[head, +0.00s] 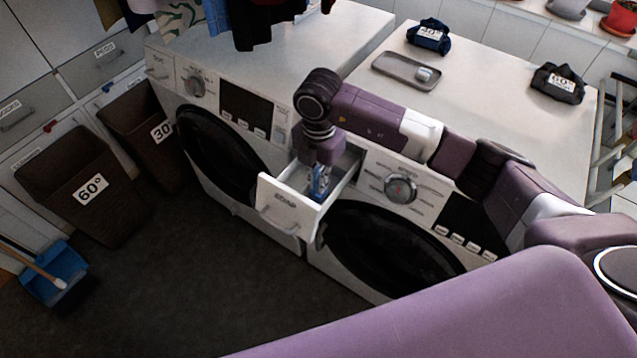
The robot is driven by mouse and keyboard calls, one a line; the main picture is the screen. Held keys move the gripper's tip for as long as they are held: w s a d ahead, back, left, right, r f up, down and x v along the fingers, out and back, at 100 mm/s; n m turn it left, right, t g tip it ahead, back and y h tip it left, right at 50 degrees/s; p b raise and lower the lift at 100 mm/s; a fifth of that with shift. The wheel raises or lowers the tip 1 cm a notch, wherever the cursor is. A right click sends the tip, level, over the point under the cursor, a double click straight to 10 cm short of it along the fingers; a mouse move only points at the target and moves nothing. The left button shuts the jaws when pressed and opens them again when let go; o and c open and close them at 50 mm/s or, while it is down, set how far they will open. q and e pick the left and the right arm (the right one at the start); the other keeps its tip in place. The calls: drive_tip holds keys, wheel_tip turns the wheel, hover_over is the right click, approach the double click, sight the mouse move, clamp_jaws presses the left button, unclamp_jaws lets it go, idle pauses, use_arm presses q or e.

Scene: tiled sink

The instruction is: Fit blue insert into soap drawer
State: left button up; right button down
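The soap drawer (288,204) of the right-hand washing machine is pulled out, with its white front and the "SOAP" label facing me. My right gripper (321,188) points down into the drawer's open top. A small blue piece, seemingly the blue insert (320,180), shows at its fingertips, inside the outline of the drawer. The fingers are small and partly hidden by the drawer walls, so I cannot tell whether they grip the insert or whether it rests on the drawer floor. My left gripper is out of view.
Two washing machines stand side by side; the right one's dial (400,189) is beside the drawer. A grey tray (405,71) and dark labelled bundles (557,83) lie on the tops. Brown bins (80,185) and a blue dustpan (55,272) stand left. The floor before the machines is clear.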

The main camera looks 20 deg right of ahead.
wheel_tip(320, 180, down, 2)
drive_tip(key=shift+f, duration=0.1)
drive_tip(key=shift+f, duration=0.1)
drive_tip(key=c, duration=2.4)
unclamp_jaws()
